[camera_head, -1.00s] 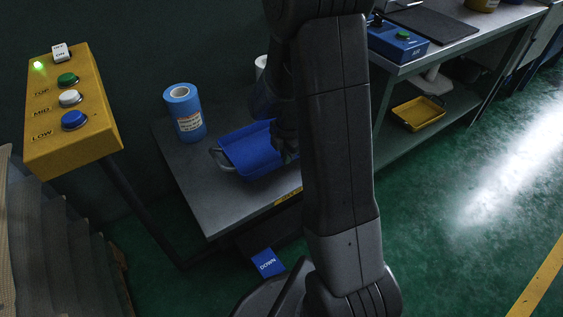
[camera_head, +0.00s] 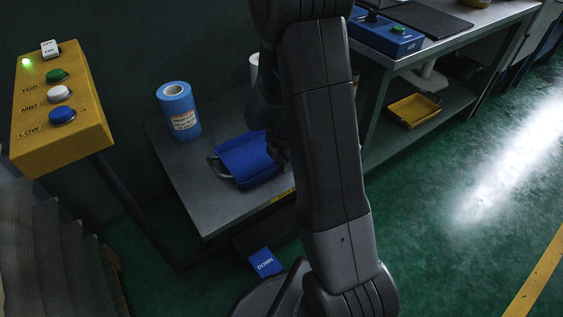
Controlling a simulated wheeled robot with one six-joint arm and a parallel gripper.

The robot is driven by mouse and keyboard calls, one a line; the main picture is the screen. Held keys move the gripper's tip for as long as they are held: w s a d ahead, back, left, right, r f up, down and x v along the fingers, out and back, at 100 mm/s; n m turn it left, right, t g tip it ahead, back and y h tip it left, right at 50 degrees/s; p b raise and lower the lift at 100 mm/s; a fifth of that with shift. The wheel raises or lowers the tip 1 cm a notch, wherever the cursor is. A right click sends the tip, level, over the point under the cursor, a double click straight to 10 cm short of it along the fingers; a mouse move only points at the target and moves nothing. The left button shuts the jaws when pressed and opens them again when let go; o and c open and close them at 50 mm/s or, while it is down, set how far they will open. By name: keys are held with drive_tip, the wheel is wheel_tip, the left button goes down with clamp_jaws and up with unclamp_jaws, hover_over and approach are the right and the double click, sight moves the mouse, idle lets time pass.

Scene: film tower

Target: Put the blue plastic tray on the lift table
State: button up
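The blue plastic tray (camera_head: 243,158) is on or just over the grey top of the lift table (camera_head: 192,180); I cannot tell whether it touches. Its left handle shows, and its right end is hidden behind my arm. My gripper (camera_head: 278,153) is at the tray's right end, dark and mostly hidden by my arm, so I cannot see whether its fingers are open or shut on the tray.
A blue-wrapped roll (camera_head: 179,111) stands on the table's back left, with a white roll (camera_head: 254,66) behind. A yellow button box (camera_head: 62,105) is at left. A blue DOWN pedal (camera_head: 265,262) lies below. A workbench (camera_head: 440,45) with a yellow tray (camera_head: 414,109) below is at right.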

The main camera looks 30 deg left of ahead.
wheel_tip(320, 180, up, 12)
drive_tip(key=d+p, duration=0.1)
drive_tip(key=p, duration=0.2)
drive_tip(key=shift+s+r+p, duration=0.15)
drive_tip(key=shift+s+p, duration=0.1)
drive_tip(key=shift+p, duration=0.15)
